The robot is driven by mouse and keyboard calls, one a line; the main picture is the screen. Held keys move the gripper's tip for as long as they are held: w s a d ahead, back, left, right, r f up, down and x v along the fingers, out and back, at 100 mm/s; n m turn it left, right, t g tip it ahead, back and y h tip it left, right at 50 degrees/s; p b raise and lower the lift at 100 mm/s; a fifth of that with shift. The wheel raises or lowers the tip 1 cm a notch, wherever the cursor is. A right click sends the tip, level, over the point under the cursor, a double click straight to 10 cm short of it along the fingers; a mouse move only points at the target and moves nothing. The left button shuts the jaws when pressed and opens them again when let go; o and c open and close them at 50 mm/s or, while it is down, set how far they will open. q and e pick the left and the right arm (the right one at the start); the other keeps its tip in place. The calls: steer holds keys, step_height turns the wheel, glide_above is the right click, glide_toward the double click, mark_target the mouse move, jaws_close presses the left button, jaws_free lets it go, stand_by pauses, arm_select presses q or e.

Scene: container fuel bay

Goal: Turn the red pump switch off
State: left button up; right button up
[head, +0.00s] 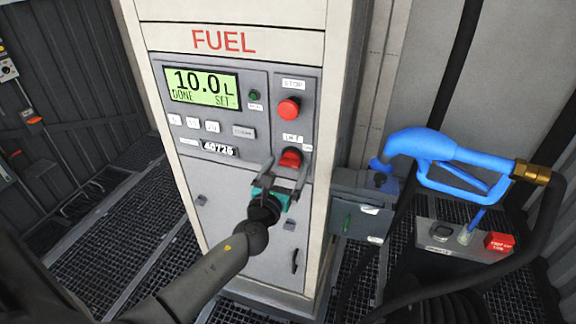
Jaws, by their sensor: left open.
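The red pump switch (291,158) sits low on the right strip of the pump's grey control panel, under a small label. My left gripper (286,168) reaches up to it from below, its jaws open. Its two fingertips lie to the left and right of the switch's lower part in the picture. I cannot tell whether they touch it. The switch's lower edge is partly hidden by the gripper. My right gripper is not in view.
A round red stop button (289,108) is above the switch. The display (203,88) reads 10.0 L and DONE. A blue nozzle (438,158) with a black hose is at the right, above a grey box (440,238). Dark grating floor lies at the left.

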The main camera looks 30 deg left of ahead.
arm_select(q)
steer(key=shift+w+a, duration=0.1)
steer(key=shift+w, duration=0.35)
steer(key=c, duration=1.4)
steer(key=shift+o, duration=0.2)
